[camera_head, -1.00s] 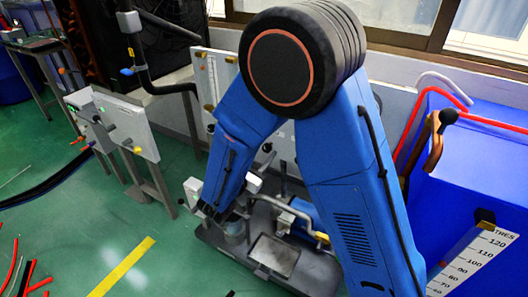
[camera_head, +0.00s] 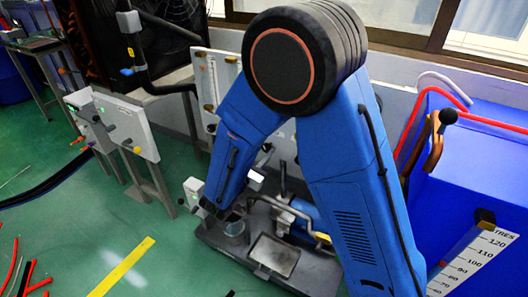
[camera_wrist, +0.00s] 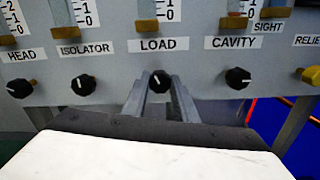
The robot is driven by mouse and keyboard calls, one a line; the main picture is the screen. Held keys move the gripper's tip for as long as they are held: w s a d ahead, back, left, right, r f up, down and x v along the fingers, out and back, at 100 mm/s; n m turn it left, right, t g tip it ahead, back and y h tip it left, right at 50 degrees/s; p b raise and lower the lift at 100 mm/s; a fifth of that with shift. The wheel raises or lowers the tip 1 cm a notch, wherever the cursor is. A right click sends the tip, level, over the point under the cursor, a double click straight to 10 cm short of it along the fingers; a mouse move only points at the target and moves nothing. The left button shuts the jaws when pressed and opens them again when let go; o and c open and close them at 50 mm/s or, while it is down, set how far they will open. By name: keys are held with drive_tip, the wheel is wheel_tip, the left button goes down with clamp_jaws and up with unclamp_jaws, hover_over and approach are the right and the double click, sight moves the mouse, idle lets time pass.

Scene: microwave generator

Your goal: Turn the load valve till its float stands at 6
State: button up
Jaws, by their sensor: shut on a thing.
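In the wrist view the load valve is a black knob (camera_wrist: 160,81) with a white pointer mark, under the LOAD label (camera_wrist: 158,44). The mark points up, slightly to the left. My gripper (camera_wrist: 160,98) is shut on this knob, one grey finger on each side. Above the label is the lower end of the load tube, with a brass fitting (camera_wrist: 147,25) and a scale (camera_wrist: 167,10) showing 1 and 0. The upper scale is cut off, and I cannot make out the load float. In the head view my arm hides the gripper and most of the panel.
The isolator knob (camera_wrist: 83,85) and cavity knob (camera_wrist: 237,78) flank the load knob. The head knob (camera_wrist: 20,87) is farther left, a brass relief knob (camera_wrist: 312,75) farther right.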

drive_tip(key=o, duration=1.1)
drive_tip(key=shift+s+a, duration=0.1)
drive_tip(key=v, duration=1.7)
drive_tip(key=shift+s, duration=0.1)
